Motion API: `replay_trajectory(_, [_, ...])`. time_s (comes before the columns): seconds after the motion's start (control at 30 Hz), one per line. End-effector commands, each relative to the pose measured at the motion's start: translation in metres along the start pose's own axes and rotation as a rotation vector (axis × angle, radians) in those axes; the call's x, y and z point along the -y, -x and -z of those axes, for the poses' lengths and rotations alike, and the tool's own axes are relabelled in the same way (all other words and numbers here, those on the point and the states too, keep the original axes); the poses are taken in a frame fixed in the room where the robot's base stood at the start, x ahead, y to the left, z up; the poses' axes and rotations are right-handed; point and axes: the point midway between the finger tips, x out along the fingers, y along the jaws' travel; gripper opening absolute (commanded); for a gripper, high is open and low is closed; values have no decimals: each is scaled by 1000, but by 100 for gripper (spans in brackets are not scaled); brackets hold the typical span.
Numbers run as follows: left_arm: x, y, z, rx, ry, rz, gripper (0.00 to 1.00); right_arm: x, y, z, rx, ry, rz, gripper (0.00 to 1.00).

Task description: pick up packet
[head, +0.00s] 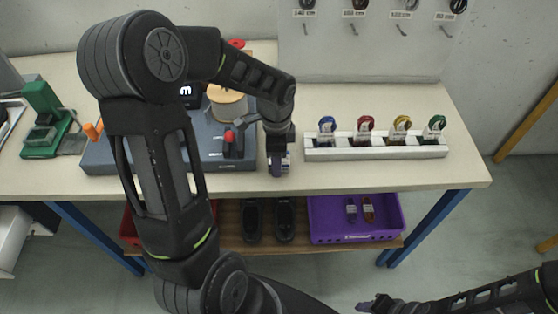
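Several small packets with coloured loops stand in a white slotted rack (376,152) on the table: a blue one (326,130), a red one (364,129), a yellow one (401,130) and a green one (434,128). Two more packets, one bluish (351,211) and one red (368,210), lie in the purple crate (355,238) on the lower shelf. My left gripper (278,168) points down near the table's front edge, left of the rack and apart from it. Its fingertips are too small to read. My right gripper (372,305) is low at the bottom edge, also unclear.
A grey machine (110,155) with a round wooden piece (228,103) stands left of my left gripper, partly behind my arm. A green device (42,120) is at far left. Dark shoe-shaped items (284,220) are on the shelf (230,240).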

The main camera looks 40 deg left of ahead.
Motion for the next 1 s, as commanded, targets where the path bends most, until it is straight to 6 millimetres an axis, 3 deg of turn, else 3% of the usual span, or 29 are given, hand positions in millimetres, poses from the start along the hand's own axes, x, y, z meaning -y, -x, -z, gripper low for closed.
replay_trajectory(0.57, [0,0,0,0,0,0,0,0,0,0,0,0,0,36])
replay_trajectory(0.87, [0,2,0,0,0,1,0,0,0,0,0,0,0,36])
replay_trajectory(1.0, [1,13,0,-1,0,4,0,0,-2,0,0,0,0,36])
